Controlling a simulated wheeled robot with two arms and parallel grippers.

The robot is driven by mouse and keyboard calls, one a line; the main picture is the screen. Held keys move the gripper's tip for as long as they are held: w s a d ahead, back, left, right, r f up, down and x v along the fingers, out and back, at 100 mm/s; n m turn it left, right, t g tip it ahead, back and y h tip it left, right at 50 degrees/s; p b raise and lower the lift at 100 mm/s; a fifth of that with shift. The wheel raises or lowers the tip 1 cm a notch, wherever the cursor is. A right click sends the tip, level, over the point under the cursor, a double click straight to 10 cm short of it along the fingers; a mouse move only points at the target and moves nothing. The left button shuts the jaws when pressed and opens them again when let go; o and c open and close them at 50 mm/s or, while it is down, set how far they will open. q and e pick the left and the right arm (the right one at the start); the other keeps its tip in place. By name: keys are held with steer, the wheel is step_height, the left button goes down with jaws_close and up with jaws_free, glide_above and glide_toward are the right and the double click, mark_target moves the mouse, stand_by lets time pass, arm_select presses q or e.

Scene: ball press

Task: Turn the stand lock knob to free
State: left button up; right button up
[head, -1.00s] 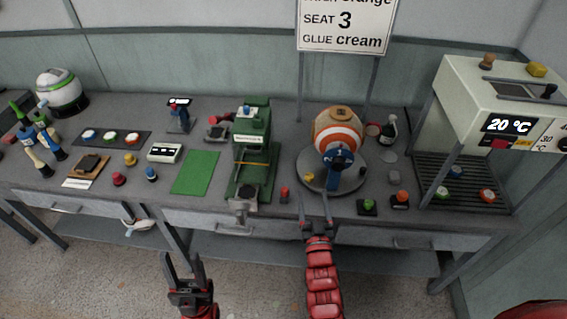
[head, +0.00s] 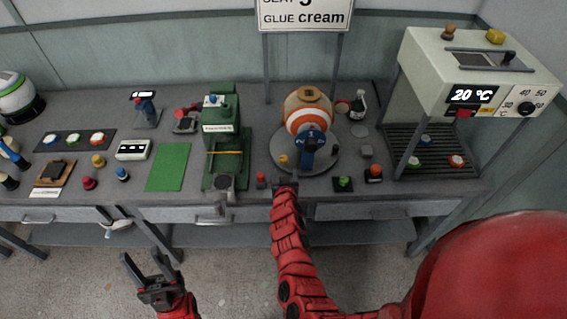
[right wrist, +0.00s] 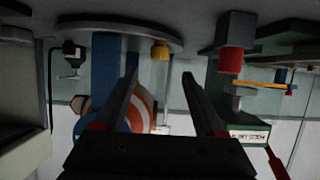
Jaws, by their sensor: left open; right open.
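The round grey stand (head: 322,166) holds an orange-and-white striped ball (head: 308,118) behind a blue upright marked with numerals (head: 311,143). A small yellow knob (head: 283,160) sits at the stand's left front; it also shows in the right wrist view (right wrist: 160,50). A red knob (head: 261,180) on a dark block is left of the stand, also in the right wrist view (right wrist: 230,60). I cannot tell which is the lock knob. My right gripper (head: 285,184) is at the bench's front edge, open and empty, its fingers (right wrist: 160,78) apart. My left gripper (head: 143,268) is open, below the bench edge.
A green press (head: 221,140) stands left of the stand. Green (head: 343,184) and orange (head: 374,173) buttons are at its right front. A white heater cabinet (head: 470,75) is at the right. A green mat (head: 167,167) lies bare.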

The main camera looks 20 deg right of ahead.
mark_target(284, 161)
steer(key=b+x, duration=0.4)
steer(key=x, duration=0.5)
steer(key=shift+w+d, duration=0.1)
steer(key=shift+r, duration=0.1)
jaws_close()
